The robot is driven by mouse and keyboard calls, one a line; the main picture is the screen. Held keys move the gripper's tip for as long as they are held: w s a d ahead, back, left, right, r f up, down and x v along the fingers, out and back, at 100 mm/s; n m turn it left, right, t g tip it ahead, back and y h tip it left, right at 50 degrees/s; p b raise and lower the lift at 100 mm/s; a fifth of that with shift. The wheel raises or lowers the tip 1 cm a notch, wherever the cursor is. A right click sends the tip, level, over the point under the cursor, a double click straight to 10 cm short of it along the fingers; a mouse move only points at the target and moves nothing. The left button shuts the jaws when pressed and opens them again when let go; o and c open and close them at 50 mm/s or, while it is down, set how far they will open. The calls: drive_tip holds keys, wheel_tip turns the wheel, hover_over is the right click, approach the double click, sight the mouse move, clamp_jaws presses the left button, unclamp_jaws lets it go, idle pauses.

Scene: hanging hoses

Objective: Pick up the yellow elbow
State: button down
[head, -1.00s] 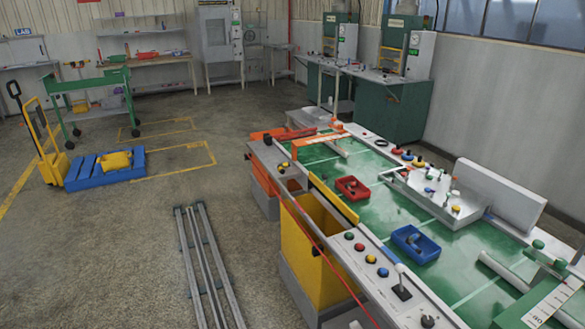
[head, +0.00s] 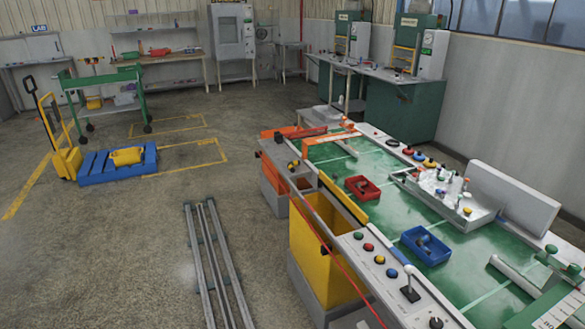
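I cannot make out a clear yellow elbow in the head view. A yellow object (head: 126,156) lies on a blue pallet (head: 90,180) at the left, and its exact shape is too small to tell. Small fittings, some yellow (head: 467,211), stand on a white raised plate (head: 462,222) on the green-topped table (head: 385,215) at the right. They are too small to tell whether one is an elbow. My gripper is out of view.
A red bin (head: 362,188) and a blue bin (head: 425,246) sit on the green table. A yellow container (head: 308,250) stands at its left side. Metal rails (head: 212,265) run along the floor. A yellow pallet truck (head: 66,162) is at the left.

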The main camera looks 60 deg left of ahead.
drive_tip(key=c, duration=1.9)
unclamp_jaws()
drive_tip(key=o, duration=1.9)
